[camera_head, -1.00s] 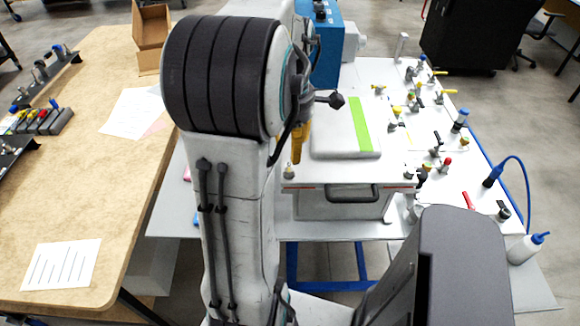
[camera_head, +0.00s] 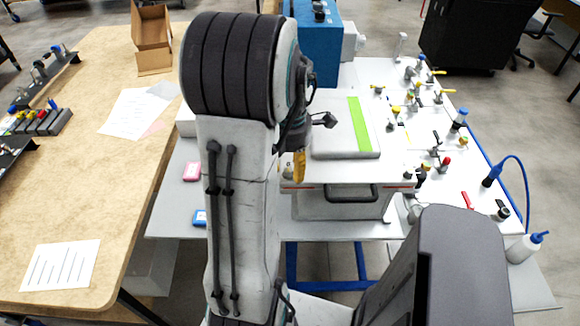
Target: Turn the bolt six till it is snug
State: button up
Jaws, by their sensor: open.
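The white analyser box (camera_head: 320,208) stands on the light table, with a grey lid (camera_head: 332,143) bearing a green strip and a dark handle on its front. My gripper (camera_head: 299,172) shows as a yellow finger tip pointing down at the lid's near left corner. It is open, but its second finger is hidden. At this corner a small bolt head showed earlier; now the gripper covers most of it, and I cannot tell whether they touch. No bolt number is readable, so I cannot tell which bolt is six.
A board with several valves and knobs (camera_head: 425,120) lies right of the analyser. A pink box (camera_head: 192,172) and a blue box (camera_head: 200,218) lie to its left. A blue unit (camera_head: 325,50) stands behind. A white bottle (camera_head: 525,248) stands at the right.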

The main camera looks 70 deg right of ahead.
jog(key=shift+f, duration=0.35)
jog(key=shift+c, duration=0.3)
grip_shut()
